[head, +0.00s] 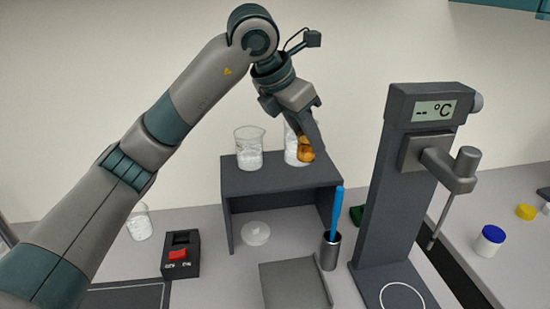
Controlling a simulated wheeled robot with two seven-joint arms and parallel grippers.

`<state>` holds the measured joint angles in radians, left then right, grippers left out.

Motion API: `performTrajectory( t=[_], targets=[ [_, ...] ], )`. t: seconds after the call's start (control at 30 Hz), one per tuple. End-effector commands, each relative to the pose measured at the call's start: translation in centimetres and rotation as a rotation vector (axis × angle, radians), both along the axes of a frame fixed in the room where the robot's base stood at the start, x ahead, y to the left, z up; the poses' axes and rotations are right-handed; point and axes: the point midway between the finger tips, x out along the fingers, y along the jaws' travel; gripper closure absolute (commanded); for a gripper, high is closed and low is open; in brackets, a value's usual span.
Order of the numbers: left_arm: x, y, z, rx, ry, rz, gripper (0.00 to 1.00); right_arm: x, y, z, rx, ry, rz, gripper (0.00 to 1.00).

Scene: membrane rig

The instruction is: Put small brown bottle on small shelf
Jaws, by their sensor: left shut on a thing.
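A small brown bottle (305,151) shows amber above the right part of the small dark grey shelf (237,183), in front of a glass beaker. My left gripper (306,142) reaches down over the shelf from above and is shut on the bottle. The fingers hide part of the bottle, and I cannot tell whether its base touches the shelf top. My right gripper is not in view.
Beakers with white contents stand on the shelf, one at left (249,148) and one behind the bottle (291,148). A metal cup with a blue-handled tool (338,212) stands in front. A tall stirrer stand (385,200) rises close to the right.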

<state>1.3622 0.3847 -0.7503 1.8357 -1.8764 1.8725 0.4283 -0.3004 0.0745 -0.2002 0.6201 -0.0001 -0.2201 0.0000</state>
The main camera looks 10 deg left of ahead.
Motion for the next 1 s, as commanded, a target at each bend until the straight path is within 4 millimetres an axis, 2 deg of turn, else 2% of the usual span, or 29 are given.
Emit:
performTrajectory(
  t=[0.03,0.3,0.5,1.0],
  targets=[
    [0.5,0.9,-0.2,-0.001,0.005,0.005,0.95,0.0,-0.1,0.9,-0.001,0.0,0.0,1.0],
    [2.9,5.4,-3.2,0.0,0.004,0.004,0.95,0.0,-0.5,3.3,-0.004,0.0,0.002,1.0],
    [4.2,7.6,-5.0,0.0,0.002,0.003,0.95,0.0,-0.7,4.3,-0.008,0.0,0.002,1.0],
    [4.5,8.0,-5.6,0.0,0.0,0.0,0.95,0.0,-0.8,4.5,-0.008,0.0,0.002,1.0]
  ],
)
